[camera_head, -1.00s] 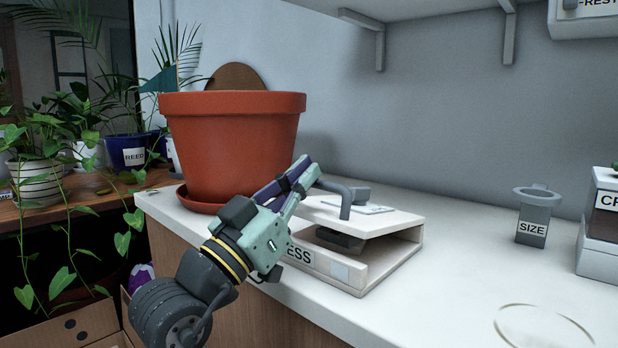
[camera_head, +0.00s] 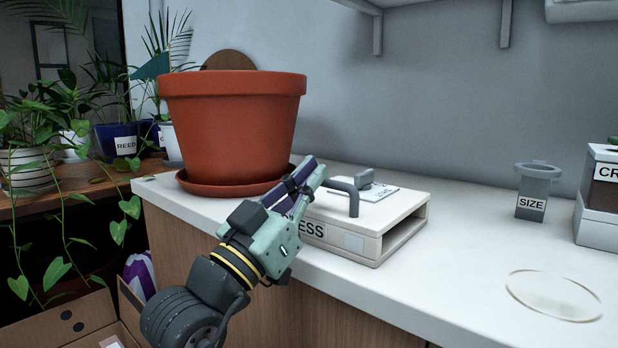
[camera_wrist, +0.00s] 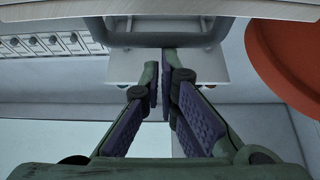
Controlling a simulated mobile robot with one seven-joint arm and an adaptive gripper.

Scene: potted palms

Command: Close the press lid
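The press (camera_head: 372,247) is a low white box on the counter, its label partly hidden and reading "ESS". A grey bent handle (camera_head: 352,195) rises from the lid. My gripper (camera_head: 318,168) is over the press's left part, close to the handle; whether it touches is unclear. In the wrist view its fingers (camera_wrist: 160,75) are nearly together with nothing seen between them, and a grey bar (camera_wrist: 160,42) lies just beyond the tips.
A large terracotta pot (camera_head: 232,130) on a saucer stands close behind and left of my gripper. A grey holder labelled SIZE (camera_head: 533,195) and a clear disc (camera_head: 553,295) are to the right. Counter (camera_head: 470,240) between them and the press is free.

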